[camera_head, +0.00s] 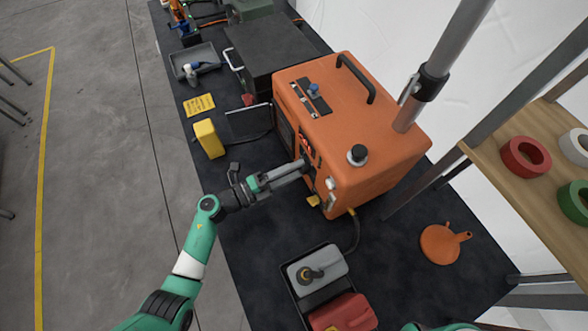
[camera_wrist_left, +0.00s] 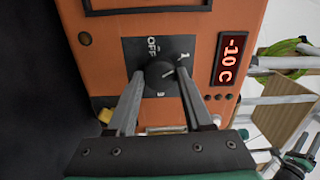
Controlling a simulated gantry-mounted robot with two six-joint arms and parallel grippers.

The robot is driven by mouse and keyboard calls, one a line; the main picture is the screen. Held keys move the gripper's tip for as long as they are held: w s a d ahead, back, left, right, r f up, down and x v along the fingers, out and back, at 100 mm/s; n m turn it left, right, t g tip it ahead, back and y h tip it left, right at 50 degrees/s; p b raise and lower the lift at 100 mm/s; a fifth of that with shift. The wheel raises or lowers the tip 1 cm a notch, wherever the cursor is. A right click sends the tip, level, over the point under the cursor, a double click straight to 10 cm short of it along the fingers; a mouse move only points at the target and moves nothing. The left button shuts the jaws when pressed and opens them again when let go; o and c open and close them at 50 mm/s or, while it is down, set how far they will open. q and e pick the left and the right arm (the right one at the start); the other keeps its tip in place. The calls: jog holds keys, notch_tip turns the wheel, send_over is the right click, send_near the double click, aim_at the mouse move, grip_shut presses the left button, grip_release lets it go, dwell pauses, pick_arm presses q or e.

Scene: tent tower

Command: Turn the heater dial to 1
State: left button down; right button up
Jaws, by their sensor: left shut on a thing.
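The orange heater (camera_head: 350,130) stands on the dark table, and its front panel faces my left arm. In the left wrist view the black round dial (camera_wrist_left: 160,74) sits on a dark plate (camera_wrist_left: 183,47) marked OFF above and 1 at the upper right. A small light mark on the dial appears to point right, toward the 1. My left gripper (camera_head: 304,163) is shut on the dial, with one finger on each side of it in the left wrist view (camera_wrist_left: 160,88). The head view hides the dial behind the gripper. A red display (camera_wrist_left: 229,60) reads -10 C. My right gripper is not seen.
A yellow block (camera_head: 209,138) stands left of the heater. A grey and red canister tray (camera_head: 318,285) lies in front. An orange funnel (camera_head: 441,244) lies to the right. A wooden shelf (camera_head: 500,178) with tape rolls overhangs the right side.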

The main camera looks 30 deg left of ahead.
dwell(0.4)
pick_arm(q)
jog(key=shift+c, duration=1.5)
grip_release()
jog(key=p+v, duration=0.2)
jog(key=v, duration=0.9)
jog(key=shift+s+a, duration=0.25)
